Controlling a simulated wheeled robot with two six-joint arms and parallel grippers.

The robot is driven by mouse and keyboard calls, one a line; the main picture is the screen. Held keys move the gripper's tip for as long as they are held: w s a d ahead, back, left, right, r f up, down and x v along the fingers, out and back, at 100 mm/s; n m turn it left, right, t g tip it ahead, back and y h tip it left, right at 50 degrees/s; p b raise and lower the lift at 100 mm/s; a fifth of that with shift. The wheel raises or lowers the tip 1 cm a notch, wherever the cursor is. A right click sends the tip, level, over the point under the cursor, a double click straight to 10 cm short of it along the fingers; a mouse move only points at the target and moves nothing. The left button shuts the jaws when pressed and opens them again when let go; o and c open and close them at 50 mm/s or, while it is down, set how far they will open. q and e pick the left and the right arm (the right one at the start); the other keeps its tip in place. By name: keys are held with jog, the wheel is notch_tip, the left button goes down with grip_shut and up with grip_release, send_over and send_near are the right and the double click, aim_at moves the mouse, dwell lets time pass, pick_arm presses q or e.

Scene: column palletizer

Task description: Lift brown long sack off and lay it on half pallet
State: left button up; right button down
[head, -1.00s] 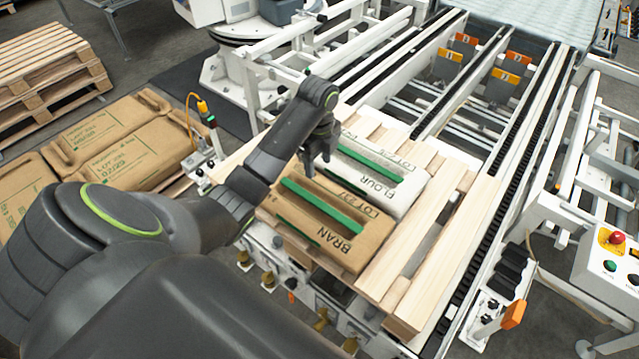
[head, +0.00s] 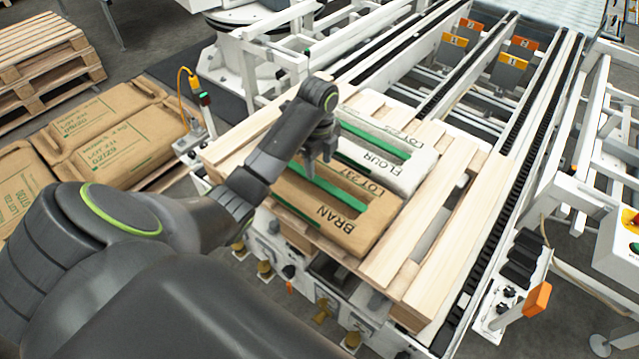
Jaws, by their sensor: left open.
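The brown long sack (head: 338,218), printed BRAN with a green strip along its top, lies flat on a light wooden pallet (head: 435,250) on the conveyor. A white FLOUR sack (head: 402,165), also with a green strip, lies right beside it on the far side. My left gripper (head: 318,158) is open and points down above the far left part of the two sacks. My left arm hides the brown sack's left end. I cannot tell whether the fingers touch anything. My right gripper is not in view.
Several brown sacks (head: 100,125) lie on a low wooden pallet at the left. Stacked empty pallets (head: 45,60) stand behind them. A post with a yellow cable (head: 190,110) stands at the conveyor pallet's left. The pallet's right side has bare slats.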

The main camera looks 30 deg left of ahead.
aim_at(320, 180)
pick_arm(q)
jog(key=shift+s+d+f+b, duration=0.1)
jog(key=shift+f+b, duration=0.35)
jog(key=shift+f, duration=0.1)
notch_tip(320, 180, down, 4)
jog(key=shift+d, duration=0.15)
grip_shut()
dwell(0.9)
jog(key=shift+r, duration=0.15)
